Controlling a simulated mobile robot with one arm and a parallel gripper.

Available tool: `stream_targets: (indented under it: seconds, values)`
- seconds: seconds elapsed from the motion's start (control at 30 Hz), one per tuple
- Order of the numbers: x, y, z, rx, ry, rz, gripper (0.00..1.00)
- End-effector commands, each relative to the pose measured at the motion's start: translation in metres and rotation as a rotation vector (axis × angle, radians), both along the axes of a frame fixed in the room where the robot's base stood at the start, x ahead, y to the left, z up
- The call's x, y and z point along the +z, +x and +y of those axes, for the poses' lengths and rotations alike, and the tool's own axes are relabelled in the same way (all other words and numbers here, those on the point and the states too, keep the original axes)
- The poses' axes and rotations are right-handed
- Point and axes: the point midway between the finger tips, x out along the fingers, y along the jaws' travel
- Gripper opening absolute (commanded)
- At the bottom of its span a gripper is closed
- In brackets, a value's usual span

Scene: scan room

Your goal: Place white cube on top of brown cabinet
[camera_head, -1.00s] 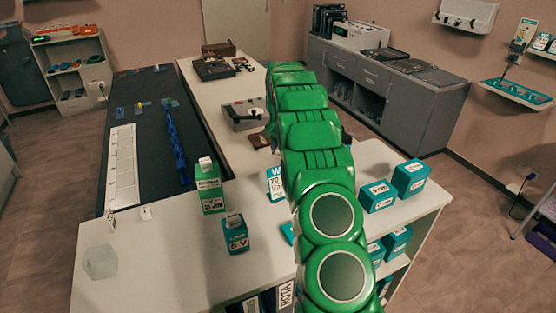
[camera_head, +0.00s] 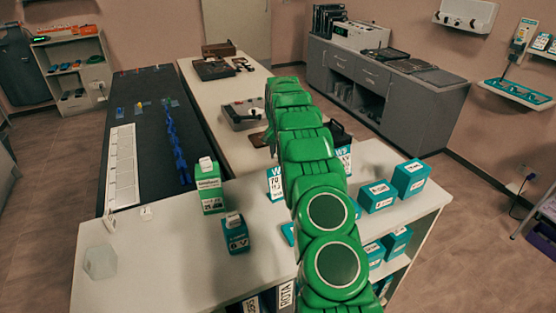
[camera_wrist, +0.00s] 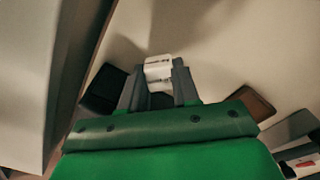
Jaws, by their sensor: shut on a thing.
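In the wrist view, a small white block (camera_wrist: 158,68) with dark marks on its face sits between the tips of my gripper (camera_wrist: 158,82). The two grey fingers are shut on it. Pale surface lies behind it; I cannot tell the height of the block above it. In the head view my green arm reaches over the white table, and the gripper and block are hidden behind the arm. A cloudy, pale cube (camera_head: 100,262) stands at the left end of the near white counter, apart from my arm. No cabinet that is clearly brown shows.
A grey cabinet (camera_head: 385,97) with devices on top stands at the back right. The white table (camera_head: 205,98) carries a grey device (camera_head: 243,114) and dark boxes. Green and teal cartons (camera_head: 209,186) stand on the near counter (camera_head: 175,262). A black item (camera_wrist: 105,88) lies left of the fingers.

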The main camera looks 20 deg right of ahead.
Motion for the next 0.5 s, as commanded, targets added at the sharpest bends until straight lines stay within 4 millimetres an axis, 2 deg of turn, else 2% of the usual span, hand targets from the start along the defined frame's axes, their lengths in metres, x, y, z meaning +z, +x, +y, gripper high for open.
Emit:
stream_targets:
  seconds: [0.2, 0.5]
  values:
    - [-0.026, -0.001, 0.001, 0.001, 0.001, 0.005, 0.02]
    - [-0.029, -0.001, 0.001, 0.001, 0.001, 0.001, 0.02]
